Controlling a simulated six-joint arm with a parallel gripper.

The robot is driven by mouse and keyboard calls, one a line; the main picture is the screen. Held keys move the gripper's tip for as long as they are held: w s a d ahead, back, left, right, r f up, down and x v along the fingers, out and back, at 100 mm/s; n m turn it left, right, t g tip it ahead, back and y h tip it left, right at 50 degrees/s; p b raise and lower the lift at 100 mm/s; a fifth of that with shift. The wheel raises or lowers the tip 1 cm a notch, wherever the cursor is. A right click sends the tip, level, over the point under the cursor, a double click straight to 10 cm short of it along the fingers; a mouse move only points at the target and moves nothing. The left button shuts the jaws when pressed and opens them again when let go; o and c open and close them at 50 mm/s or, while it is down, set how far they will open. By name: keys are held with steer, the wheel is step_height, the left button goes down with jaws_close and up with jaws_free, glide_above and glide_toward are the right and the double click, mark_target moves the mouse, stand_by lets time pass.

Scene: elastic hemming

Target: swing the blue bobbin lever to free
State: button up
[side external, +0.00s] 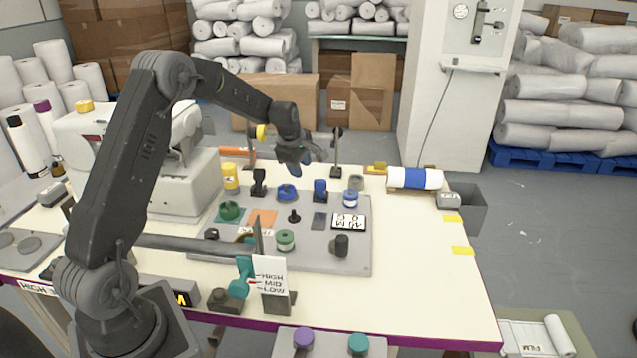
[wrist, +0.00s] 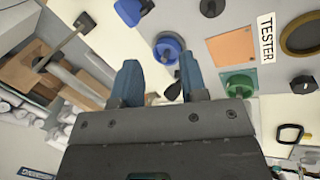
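Two blue controls stand at the back of the grey panel (side external: 330,255); I cannot tell for sure which is the bobbin lever. One is a round blue knob (side external: 287,192), also in the wrist view (wrist: 168,47). The other is an upright blue piece on a dark base (side external: 320,188), partly cut off in the wrist view (wrist: 132,10). Neither setting is readable. My gripper (side external: 300,160) hangs above and behind the round knob. In the wrist view its blue fingers (wrist: 160,82) are apart with nothing between them; the knob shows beyond the gap.
A black upright control (side external: 258,180) and a green dial (side external: 229,210) stand left of the blue knob. A blue-topped jar (side external: 351,198) stands to the right. Thin posts (side external: 336,155) rise behind the panel near my gripper. The cream table's right front is clear.

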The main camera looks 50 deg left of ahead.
mark_target(318, 180)
step_height(318, 180, up, 3)
steer(key=w+a+n+t+h, duration=0.2)
steer(key=a+n, duration=0.1)
steer(key=n, duration=0.1)
steer(key=x, duration=1.3)
steer(key=shift+s+d+f, duration=0.1)
steer(key=shift+d+f, duration=0.15)
steer(key=shift+f, duration=0.15)
steer(key=shift+c, duration=0.4)
jaws_close()
